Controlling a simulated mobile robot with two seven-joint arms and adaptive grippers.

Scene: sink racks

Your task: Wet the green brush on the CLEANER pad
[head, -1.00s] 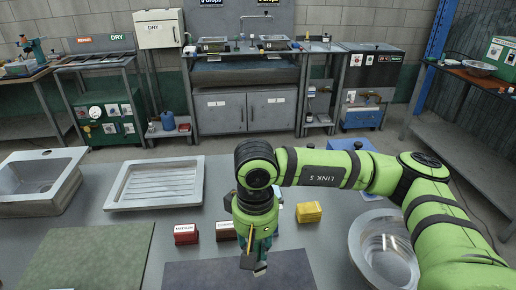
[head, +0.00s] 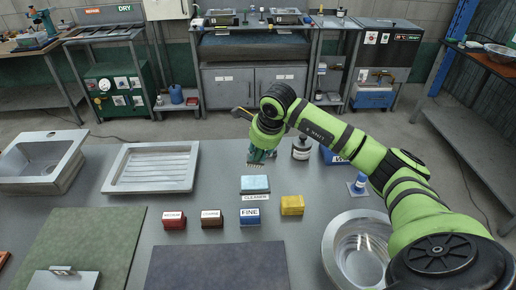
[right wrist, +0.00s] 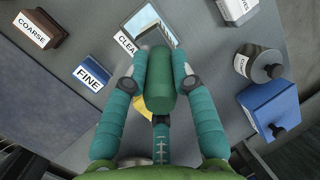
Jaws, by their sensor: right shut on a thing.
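My right gripper (head: 262,156) is above the bench, just behind the pad in the head view. In the right wrist view, its teal fingers are shut on the green brush (right wrist: 160,80), which shows as a green rounded cylinder. The brush appears apart from the pad. My left gripper is out of view.
Red MEDIUM (head: 174,222), brown COARSE (head: 212,219), blue FINE (head: 250,217) and yellow (head: 292,205) blocks sit in front. A drain tray (head: 150,168) lies left.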

